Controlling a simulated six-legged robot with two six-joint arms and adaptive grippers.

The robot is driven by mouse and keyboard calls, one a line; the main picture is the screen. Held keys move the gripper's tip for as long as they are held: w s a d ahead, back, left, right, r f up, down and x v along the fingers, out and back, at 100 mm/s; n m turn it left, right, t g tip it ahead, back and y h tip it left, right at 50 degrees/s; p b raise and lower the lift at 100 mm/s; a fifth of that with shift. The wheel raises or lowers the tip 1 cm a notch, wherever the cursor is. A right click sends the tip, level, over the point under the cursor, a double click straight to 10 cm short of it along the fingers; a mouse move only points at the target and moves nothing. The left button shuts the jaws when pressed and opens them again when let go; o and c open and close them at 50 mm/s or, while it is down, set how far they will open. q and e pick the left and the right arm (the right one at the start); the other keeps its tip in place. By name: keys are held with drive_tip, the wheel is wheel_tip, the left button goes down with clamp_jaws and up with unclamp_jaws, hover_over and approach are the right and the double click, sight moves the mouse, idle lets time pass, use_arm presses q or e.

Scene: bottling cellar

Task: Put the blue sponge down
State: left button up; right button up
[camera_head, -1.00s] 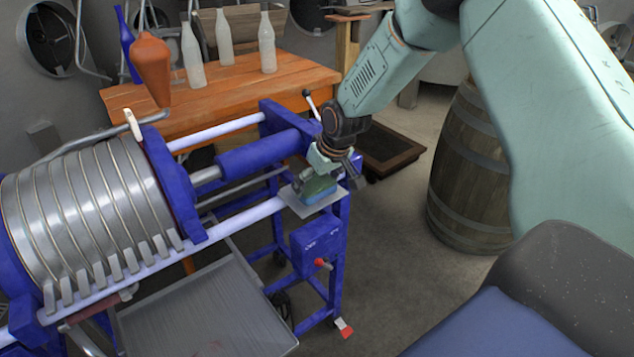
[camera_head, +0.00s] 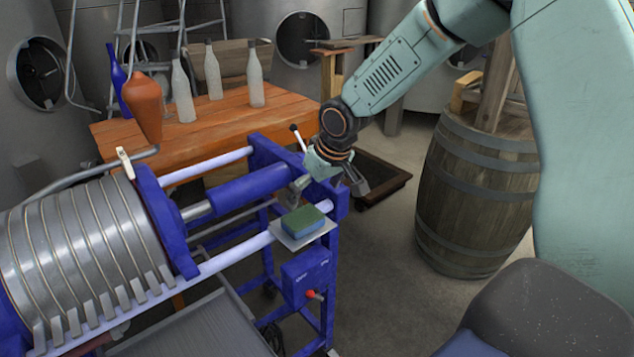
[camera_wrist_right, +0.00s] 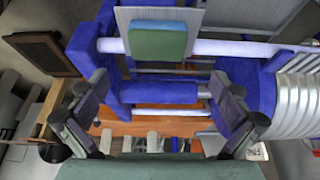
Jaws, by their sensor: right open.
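The blue sponge (camera_head: 303,221), with a green top face, lies on a small pale plate (camera_head: 288,242) at the near rail of the blue press frame. It also shows in the right wrist view (camera_wrist_right: 158,38), on the plate (camera_wrist_right: 192,16). My right gripper (camera_head: 328,188) is open and empty, just above and behind the sponge and apart from it. In the right wrist view its two fingers (camera_wrist_right: 165,100) are spread wide with nothing between them. My left gripper is not in view.
The blue press (camera_head: 236,190) with its metal plates (camera_head: 80,260) fills the left. An orange table (camera_head: 215,125) with several bottles stands behind. A wooden barrel (camera_head: 477,195) stands right, with floor between it and the press.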

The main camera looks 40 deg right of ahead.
sight(304, 218)
drive_tip(key=shift+v, duration=1.3)
drive_tip(key=shift+d, duration=0.1)
drive_tip(key=b+x, duration=0.1)
drive_tip(key=x, duration=0.5)
drive_tip(key=b+x, duration=0.1)
drive_tip(key=x, duration=0.5)
drive_tip(key=shift+f, duration=0.4)
wheel_tip(304, 218, up, 2)
drive_tip(key=shift+w+r, duration=0.1)
drive_tip(key=shift+w, duration=0.05)
drive_tip(key=shift+r, duration=0.2)
